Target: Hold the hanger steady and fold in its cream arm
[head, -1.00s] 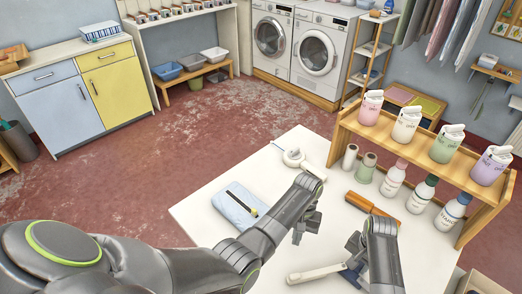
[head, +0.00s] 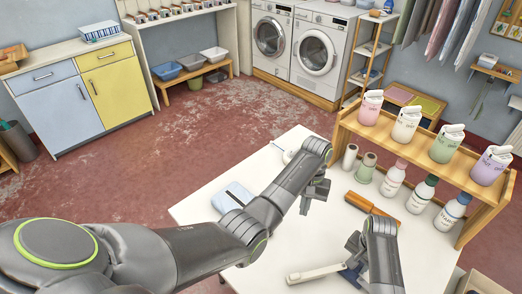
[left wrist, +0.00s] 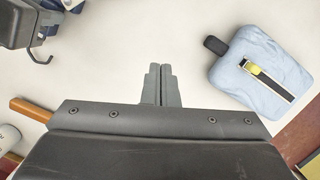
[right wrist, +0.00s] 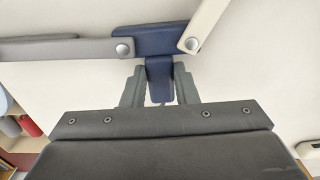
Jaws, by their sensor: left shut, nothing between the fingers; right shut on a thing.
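The hanger has a blue middle piece (right wrist: 150,42), a grey arm (right wrist: 65,48) and a cream arm (right wrist: 203,22). In the right wrist view the grey arm runs left and the cream arm slants up to the right, so it is not folded flat. My right gripper (right wrist: 159,85) is shut on the blue tab below the middle piece. In the head view the cream arm (head: 316,273) points left from my right gripper (head: 356,250). My left gripper (head: 307,208) is shut and empty above the table, apart from the hanger; its closed fingers show in the left wrist view (left wrist: 161,78).
A wooden shelf (head: 425,145) with cartons stands at the right. Open table lies below my left gripper.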

